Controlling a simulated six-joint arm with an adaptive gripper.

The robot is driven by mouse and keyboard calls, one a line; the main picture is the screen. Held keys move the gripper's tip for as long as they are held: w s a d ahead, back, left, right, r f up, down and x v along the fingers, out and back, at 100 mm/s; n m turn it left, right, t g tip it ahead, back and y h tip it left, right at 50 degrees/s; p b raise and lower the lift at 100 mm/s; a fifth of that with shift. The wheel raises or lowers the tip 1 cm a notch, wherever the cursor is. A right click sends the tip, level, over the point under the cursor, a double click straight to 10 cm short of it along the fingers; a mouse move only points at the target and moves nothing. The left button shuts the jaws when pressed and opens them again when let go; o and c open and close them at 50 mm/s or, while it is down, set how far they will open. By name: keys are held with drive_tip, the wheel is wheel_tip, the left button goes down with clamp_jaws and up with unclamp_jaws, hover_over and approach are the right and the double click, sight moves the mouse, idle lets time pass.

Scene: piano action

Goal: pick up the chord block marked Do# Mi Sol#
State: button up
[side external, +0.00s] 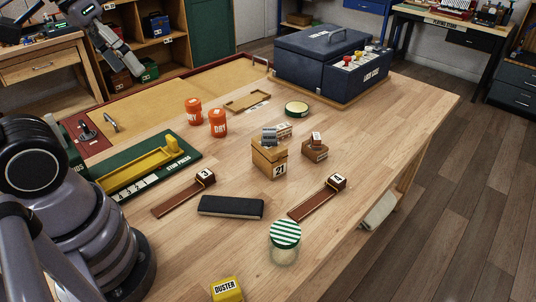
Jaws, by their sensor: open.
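I cannot read the marking Do# Mi Sol# on any block at this size. A wooden box marked 21 (279,171) stands near the middle of the table, with a small grey block (269,137) and a small pale block (284,130) at its top. Just right of it, a smaller brown box (314,154) has a small pale-and-red block (316,138) on top. My gripper (132,66) is open and empty in the upper left, raised well away from these blocks.
Orange DRY canisters (218,124), a green press with a yellow part (160,160), brown strips with numbered ends (185,195), a dark bar (231,207), a striped-lid jar (285,240) and a yellow duster box (227,289) surround the boxes. A blue case (312,62) stands behind.

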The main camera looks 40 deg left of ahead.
sight(283, 126)
drive_tip(key=w+d+f+n+g+h, duration=0.25)
drive_tip(key=w+d+n+h, duration=0.45)
drive_tip(key=w, duration=0.5)
drive_tip(key=w+f+n+t+h, duration=0.2)
drive_tip(key=w+n+h, duration=0.15)
drive_tip(key=w, duration=0.55)
drive_tip(key=w+f+n+t+h, duration=0.25)
drive_tip(key=w+n, duration=0.25)
drive_tip(key=w, duration=0.3)
drive_tip(key=w+a+f+n+t+y, duration=0.4)
drive_tip(key=w+a+f+n+t, duration=0.4)
drive_tip(key=w+a+f+n, duration=0.3)
drive_tip(key=a+f+n+t+y, duration=0.1)
drive_tip(key=a+f+n+y, duration=0.1)
drive_tip(key=f, duration=0.5)
drive_tip(key=a+f+n+t+y, duration=0.1)
drive_tip(key=a+f+y, duration=0.1)
drive_tip(key=f, duration=0.4)
drive_tip(key=a+f+n+t+y, duration=0.1)
drive_tip(key=a+f+n+y, duration=0.1)
drive_tip(key=f, duration=0.5)
drive_tip(key=shift+w+a+f+n+y, duration=0.1)
drive_tip(key=shift+a+f+n+y, duration=0.25)
drive_tip(key=shift+a, duration=0.2)
drive_tip(key=shift+x, duration=3.45)
drive_tip(key=shift+r, duration=0.15)
